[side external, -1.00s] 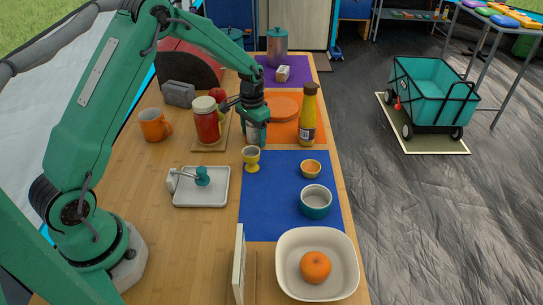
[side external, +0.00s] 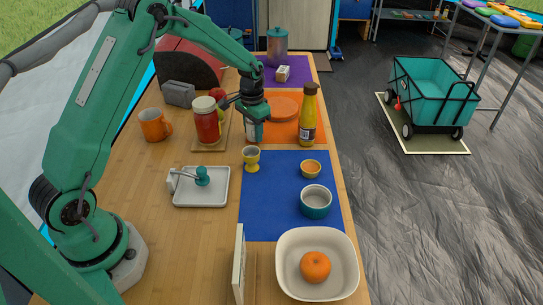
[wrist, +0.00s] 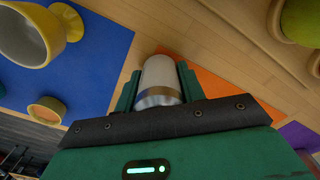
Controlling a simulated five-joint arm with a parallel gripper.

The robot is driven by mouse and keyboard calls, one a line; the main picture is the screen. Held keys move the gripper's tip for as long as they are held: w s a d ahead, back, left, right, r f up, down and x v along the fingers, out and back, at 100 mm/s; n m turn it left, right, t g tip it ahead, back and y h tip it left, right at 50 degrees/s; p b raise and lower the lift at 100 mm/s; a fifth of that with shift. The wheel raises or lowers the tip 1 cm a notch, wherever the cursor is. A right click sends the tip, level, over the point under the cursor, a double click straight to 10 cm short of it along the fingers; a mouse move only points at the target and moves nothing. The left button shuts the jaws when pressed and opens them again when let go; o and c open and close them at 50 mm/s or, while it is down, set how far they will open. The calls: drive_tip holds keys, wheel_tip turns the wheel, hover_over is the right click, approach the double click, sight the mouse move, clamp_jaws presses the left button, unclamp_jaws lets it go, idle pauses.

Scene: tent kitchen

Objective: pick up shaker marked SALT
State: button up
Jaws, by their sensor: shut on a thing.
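A small shaker with a pale body and a metal band (wrist: 160,85) stands between the two fingers of my gripper (wrist: 158,92) in the wrist view. My gripper is shut on it. In the side external view my gripper (side external: 253,126) points down at the near left edge of the orange mat, with the shaker (side external: 253,134) partly hidden by the fingers. I cannot read any marking on the shaker. I cannot tell whether its base touches the table.
A yellow egg cup (side external: 251,158) stands close in front on the blue mat (side external: 275,205). A yellow bottle (side external: 308,115) stands to the right and a red jar (side external: 206,120) to the left. An orange plate (side external: 284,107) lies behind.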

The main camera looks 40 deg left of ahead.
drive_tip(key=r, duration=0.3)
drive_tip(key=shift+d+r, duration=0.2)
drive_tip(key=shift+r, duration=0.05)
drive_tip(key=s+d+r, duration=0.4)
drive_tip(key=d+r, duration=0.2)
drive_tip(key=d, duration=0.4)
drive_tip(key=shift+s+d+r, duration=0.15)
drive_tip(key=shift+d+r, duration=0.1)
